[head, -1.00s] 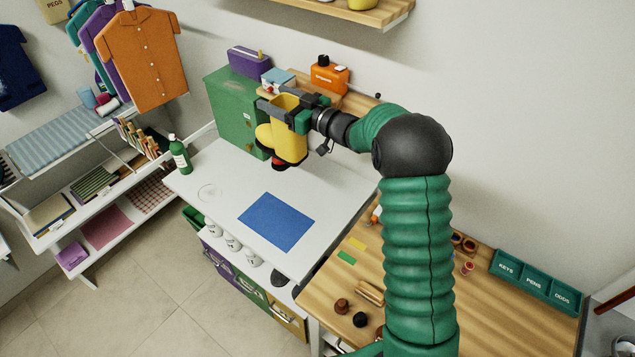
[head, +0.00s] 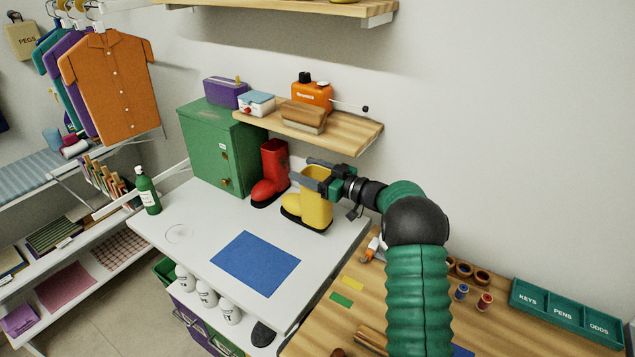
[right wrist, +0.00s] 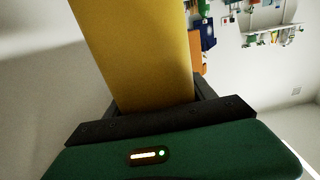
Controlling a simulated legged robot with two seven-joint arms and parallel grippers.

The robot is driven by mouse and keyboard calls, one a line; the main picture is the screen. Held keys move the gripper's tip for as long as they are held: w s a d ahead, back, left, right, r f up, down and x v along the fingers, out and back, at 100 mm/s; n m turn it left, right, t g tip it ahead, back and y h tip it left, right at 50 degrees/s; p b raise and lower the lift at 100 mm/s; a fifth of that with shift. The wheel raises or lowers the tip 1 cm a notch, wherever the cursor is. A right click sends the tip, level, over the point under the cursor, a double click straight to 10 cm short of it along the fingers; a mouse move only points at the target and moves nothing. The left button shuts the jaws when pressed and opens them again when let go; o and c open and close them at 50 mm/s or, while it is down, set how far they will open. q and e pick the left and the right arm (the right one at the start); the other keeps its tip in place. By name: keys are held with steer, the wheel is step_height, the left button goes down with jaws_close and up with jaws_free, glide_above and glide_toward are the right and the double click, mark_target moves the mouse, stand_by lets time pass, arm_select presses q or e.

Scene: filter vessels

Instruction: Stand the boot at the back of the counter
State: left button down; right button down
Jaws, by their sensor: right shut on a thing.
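A yellow boot (head: 316,209) is upright on or just above the white counter (head: 205,226), toward its back right; I cannot tell whether its sole touches. My right gripper (head: 301,169) is shut on the boot's upper shaft, coming in from the right. In the right wrist view the yellow shaft (right wrist: 140,55) fills the space at the jaws. A red boot (head: 273,169) stands upright at the back of the counter, left of the yellow one, a small gap apart. My left gripper is not in view.
A green cabinet (head: 212,150) stands at the back left of the counter, with a green bottle (head: 147,190) left of it. A wooden shelf (head: 345,136) with several items hangs behind the boots. A blue mat (head: 255,264) lies in front. The counter between is clear.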

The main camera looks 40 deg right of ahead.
mark_target(322, 179)
steer(key=d, duration=0.2)
steer(key=s+d, duration=0.1)
steer(key=d, duration=0.1)
steer(key=shift+s+d+f, duration=0.1)
steer(key=shift+f, duration=0.2)
step_height(322, 179, down, 3)
steer(key=shift+f, duration=0.1)
steer(key=shift+a, duration=0.4)
steer(key=c, duration=0.6)
jaws_free()
steer(key=shift+s+d+f, duration=0.1)
steer(key=shift+o, duration=1.2)
steer(key=shift+d, duration=0.1)
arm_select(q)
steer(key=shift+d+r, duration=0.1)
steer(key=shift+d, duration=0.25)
arm_select(e)
steer(key=shift+o, duration=0.2)
steer(key=shift+d, duration=0.15)
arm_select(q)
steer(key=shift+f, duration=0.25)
arm_select(e)
steer(key=v, duration=1.2)
